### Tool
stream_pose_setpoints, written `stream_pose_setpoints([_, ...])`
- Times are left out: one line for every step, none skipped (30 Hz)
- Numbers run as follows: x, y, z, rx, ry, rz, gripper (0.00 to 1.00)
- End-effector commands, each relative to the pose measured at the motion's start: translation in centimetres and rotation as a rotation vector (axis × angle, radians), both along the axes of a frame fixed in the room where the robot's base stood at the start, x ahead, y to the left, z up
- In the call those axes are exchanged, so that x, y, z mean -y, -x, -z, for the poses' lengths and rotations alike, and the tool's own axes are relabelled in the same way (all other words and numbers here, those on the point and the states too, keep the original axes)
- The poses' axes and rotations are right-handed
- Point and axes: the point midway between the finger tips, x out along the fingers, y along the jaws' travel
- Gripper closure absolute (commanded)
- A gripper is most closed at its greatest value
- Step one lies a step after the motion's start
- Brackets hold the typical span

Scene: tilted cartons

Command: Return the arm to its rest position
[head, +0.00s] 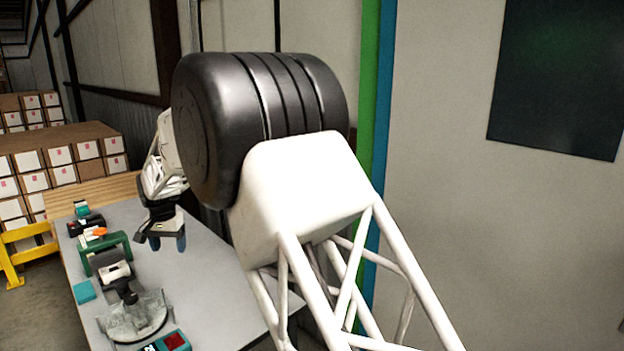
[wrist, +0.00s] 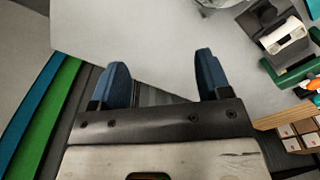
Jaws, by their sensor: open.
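My gripper (head: 167,243) hangs above the grey table (head: 207,283) in the head view, its blue fingers pointing down. In the wrist view my gripper (wrist: 160,80) shows its two blue fingers spread apart with nothing between them. The large black joint and white lattice link of my arm fill the middle of the head view and hide part of the table.
Left on the table are a green tape dispenser (head: 104,248), a black-and-white device (head: 112,272), a clear plastic-like item (head: 135,318), a teal block (head: 84,292) and a red-topped item (head: 174,341). Stacked cartons (head: 60,165) and a yellow rail (head: 12,262) stand beyond.

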Motion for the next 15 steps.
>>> stream_pose_setpoints([1.9, 0.1, -1.2, 0.005, -0.003, 0.005, 0.29])
stream_pose_setpoints([2.9, 0.1, -1.6, 0.006, -0.003, 0.005, 0.29])
stream_pose_setpoints([4.2, 0.3, -2.4, 0.010, -0.005, 0.004, 0.29])
stream_pose_setpoints([5.2, 0.4, -2.9, 0.011, -0.006, 0.004, 0.29])
stream_pose_setpoints([6.2, 0.5, -3.4, 0.014, -0.007, 0.005, 0.29])
stream_pose_setpoints([7.5, 0.7, -4.1, 0.017, -0.008, 0.005, 0.29])
stream_pose_setpoints([8.4, 0.9, -4.6, 0.019, -0.010, 0.005, 0.29])
stream_pose_setpoints([9.4, 1.0, -5.1, 0.022, -0.011, 0.005, 0.29])
stream_pose_setpoints([10.7, 1.3, -5.6, 0.025, -0.012, 0.006, 0.29])
stream_pose_setpoints([11.7, 1.5, -6.1, 0.027, -0.013, 0.006, 0.29])
stream_pose_setpoints([12.6, 1.8, -6.5, 0.029, -0.013, 0.005, 0.29])
stream_pose_setpoints([13.9, 2.1, -7.1, 0.032, -0.014, 0.007, 0.29])
stream_pose_setpoints([14.9, 2.3, -7.5, 0.034, -0.014, 0.007, 0.29])
stream_pose_setpoints([15.8, 2.6, -7.9, 0.036, -0.015, 0.006, 0.29])
stream_pose_setpoints([17.1, 3.0, -8.4, 0.039, -0.016, 0.007, 0.29])
